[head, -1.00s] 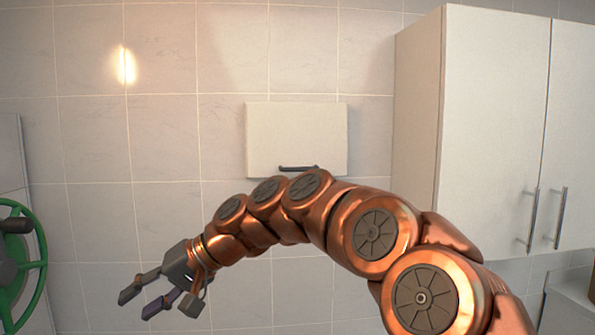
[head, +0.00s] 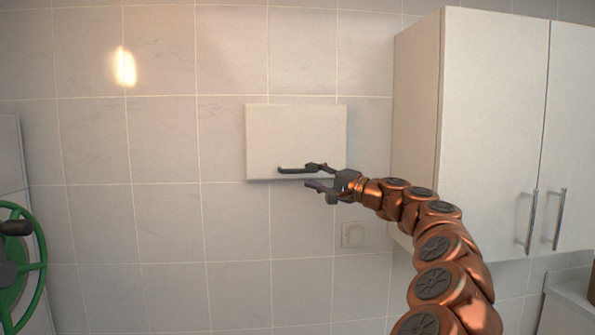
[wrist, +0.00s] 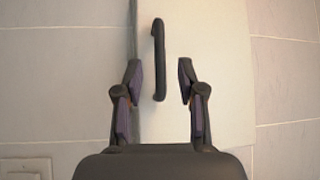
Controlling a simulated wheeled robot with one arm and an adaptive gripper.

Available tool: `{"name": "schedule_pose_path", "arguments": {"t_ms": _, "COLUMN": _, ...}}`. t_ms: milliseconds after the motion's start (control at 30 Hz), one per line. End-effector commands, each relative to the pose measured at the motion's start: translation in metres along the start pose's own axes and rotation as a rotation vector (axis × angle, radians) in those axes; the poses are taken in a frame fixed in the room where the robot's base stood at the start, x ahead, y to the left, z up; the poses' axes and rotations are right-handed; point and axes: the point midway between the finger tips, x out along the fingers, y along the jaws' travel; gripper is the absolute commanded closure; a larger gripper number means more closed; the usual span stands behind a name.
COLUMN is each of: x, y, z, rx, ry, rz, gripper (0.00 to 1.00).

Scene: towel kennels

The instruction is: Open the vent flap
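The vent flap (head: 296,135) is a pale rectangular panel on the tiled wall in the head view. It looks closed, lying flat against the wall. Its dark bar handle (head: 292,170) runs level along the lower edge. My gripper (head: 314,177) is at the handle's right end, pointing left. In the wrist view the flap (wrist: 205,60) fills the middle, and the handle (wrist: 158,58) runs between and beyond my open fingertips (wrist: 160,80). The handle's near end lies between the fingers, closer to the left one, with gaps on both sides. Neither finger visibly touches it.
A white wall cabinet (head: 490,130) with bar handles stands to the right, close to my arm. A green wheel (head: 36,270) is at the far left. A wall switch (head: 353,235) is below the flap. The wall left of the flap is clear.

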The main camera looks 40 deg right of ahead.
Motion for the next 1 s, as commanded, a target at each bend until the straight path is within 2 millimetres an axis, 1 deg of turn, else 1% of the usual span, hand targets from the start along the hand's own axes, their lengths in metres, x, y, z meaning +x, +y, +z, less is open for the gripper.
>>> {"name": "schedule_pose_path", "arguments": {"t_ms": 33, "x": 0.009, "y": 0.000, "z": 0.001, "rx": 0.001, "ry": -0.002, "rz": 0.004, "gripper": 0.61}}
{"name": "schedule_pose_path", "arguments": {"t_ms": 100, "x": 0.020, "y": 0.000, "z": 0.000, "rx": 0.000, "ry": -0.001, "rz": 0.004, "gripper": 0.61}}
{"name": "schedule_pose_path", "arguments": {"t_ms": 200, "x": 0.035, "y": -0.001, "z": 0.000, "rx": -0.001, "ry": -0.001, "rz": 0.003, "gripper": 0.61}}
{"name": "schedule_pose_path", "arguments": {"t_ms": 333, "x": 0.048, "y": -0.002, "z": 0.000, "rx": -0.001, "ry": 0.000, "rz": 0.002, "gripper": 0.61}}
{"name": "schedule_pose_path", "arguments": {"t_ms": 500, "x": 0.057, "y": 0.000, "z": 0.000, "rx": 0.000, "ry": 0.000, "rz": 0.002, "gripper": 0.61}}
{"name": "schedule_pose_path", "arguments": {"t_ms": 767, "x": 0.059, "y": 0.000, "z": 0.001, "rx": -0.001, "ry": 0.000, "rz": 0.001, "gripper": 0.61}}
{"name": "schedule_pose_path", "arguments": {"t_ms": 800, "x": 0.058, "y": 0.000, "z": 0.001, "rx": -0.001, "ry": 0.000, "rz": 0.001, "gripper": 0.62}}
{"name": "schedule_pose_path", "arguments": {"t_ms": 1000, "x": 0.058, "y": 0.000, "z": 0.001, "rx": -0.001, "ry": -0.001, "rz": 0.002, "gripper": 0.83}}
